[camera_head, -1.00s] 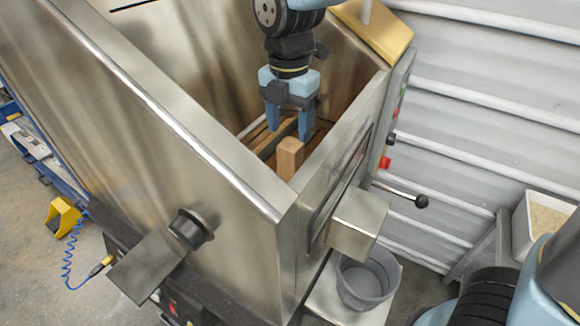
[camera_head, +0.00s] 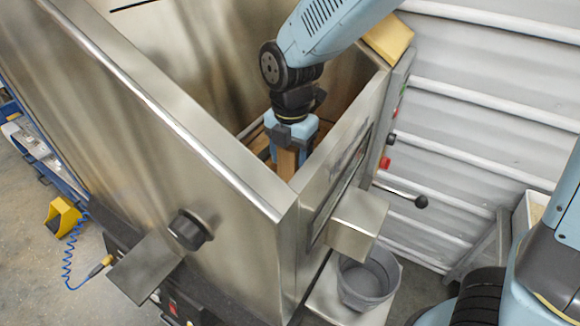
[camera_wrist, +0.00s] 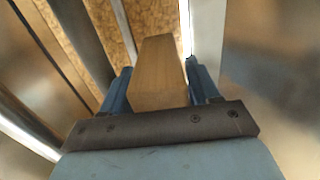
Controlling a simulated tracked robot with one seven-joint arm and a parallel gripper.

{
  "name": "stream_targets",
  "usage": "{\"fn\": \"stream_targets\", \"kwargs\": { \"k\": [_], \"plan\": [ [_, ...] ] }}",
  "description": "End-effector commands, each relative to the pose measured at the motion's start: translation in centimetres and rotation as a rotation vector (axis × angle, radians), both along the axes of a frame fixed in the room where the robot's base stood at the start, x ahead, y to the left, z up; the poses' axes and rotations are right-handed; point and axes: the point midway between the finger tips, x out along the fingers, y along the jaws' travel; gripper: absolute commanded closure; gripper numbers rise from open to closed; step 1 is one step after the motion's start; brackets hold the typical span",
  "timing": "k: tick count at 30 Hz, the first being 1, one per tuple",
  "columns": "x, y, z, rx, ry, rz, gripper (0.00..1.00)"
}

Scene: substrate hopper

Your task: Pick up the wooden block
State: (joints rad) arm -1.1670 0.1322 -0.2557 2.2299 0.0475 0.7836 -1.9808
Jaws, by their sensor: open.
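The wooden block (camera_head: 287,164) stands inside the metal hopper (camera_head: 240,172), near its front corner. In the wrist view the block (camera_wrist: 158,75) rises between the two blue fingers of my gripper (camera_wrist: 160,88). My gripper (camera_head: 290,148) is down inside the hopper around the upper part of the block. The fingers are open, with a small gap showing on the right side in the wrist view; contact on the left side is hard to tell. The block's lower end is hidden by the hopper wall in the head view.
The hopper's metal walls stand close around my gripper. Bars and a speckled brown surface (camera_wrist: 110,40) lie below it. Outside are a black-knobbed lever (camera_head: 421,201), a grey bucket (camera_head: 368,278) and a yellow item with a blue coiled hose (camera_head: 68,250).

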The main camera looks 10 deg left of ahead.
Motion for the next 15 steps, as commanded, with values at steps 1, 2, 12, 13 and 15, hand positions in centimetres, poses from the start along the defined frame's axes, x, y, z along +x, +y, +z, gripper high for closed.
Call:
{"fn": "stream_targets", "kwargs": {
  "k": [1, 2, 12, 13, 15],
  "plan": [
    [0.01, 0.00, 0.02, 0.000, 0.000, 0.000, 0.39],
    [0.01, -0.01, 0.02, 0.000, 0.000, 0.000, 0.39],
    [0.01, -0.02, 0.04, 0.000, 0.000, 0.000, 0.69],
    [0.01, -0.02, 0.04, 0.000, 0.000, -0.001, 0.72],
    [0.01, -0.02, 0.04, 0.000, 0.000, -0.001, 0.79]
  ]
}}
